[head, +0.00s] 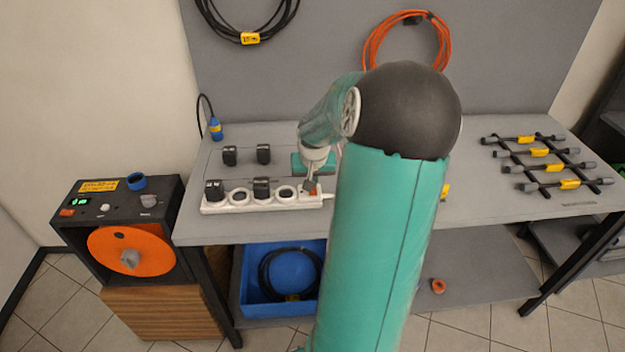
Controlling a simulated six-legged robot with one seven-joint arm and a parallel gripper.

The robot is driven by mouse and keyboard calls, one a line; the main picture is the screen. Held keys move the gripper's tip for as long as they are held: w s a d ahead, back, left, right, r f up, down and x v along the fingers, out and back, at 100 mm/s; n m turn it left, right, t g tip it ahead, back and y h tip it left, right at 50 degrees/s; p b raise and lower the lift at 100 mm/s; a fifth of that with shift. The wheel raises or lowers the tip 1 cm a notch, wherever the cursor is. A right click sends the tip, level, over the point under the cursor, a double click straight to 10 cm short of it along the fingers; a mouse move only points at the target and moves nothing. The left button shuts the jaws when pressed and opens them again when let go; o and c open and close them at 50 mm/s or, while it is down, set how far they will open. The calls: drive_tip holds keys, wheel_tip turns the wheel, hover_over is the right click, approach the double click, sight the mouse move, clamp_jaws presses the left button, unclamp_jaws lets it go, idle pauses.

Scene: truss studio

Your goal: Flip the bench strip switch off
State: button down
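The bench strip (222,208) is a long white power strip lying near the front edge of the grey bench. Two black plugs (213,190) (262,188) sit in its sockets, and other round sockets are empty. A small red switch (314,191) shows at the strip's right end, partly hidden by my gripper. My gripper (310,186) points down right over the switch end. I cannot tell whether it touches the switch. Its fingers are small and dark here, so I cannot tell if they are open or shut. The switch's tilt is not clear.
Two loose black plugs (229,155) (263,153) stand on the bench behind the strip. A blue connector (215,128) stands at the back left. A black box with an orange reel (132,250) stands left. My arm hides the bench middle.

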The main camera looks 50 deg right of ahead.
drive_tip(key=shift+s+a, duration=0.55)
drive_tip(key=shift+a, duration=0.1)
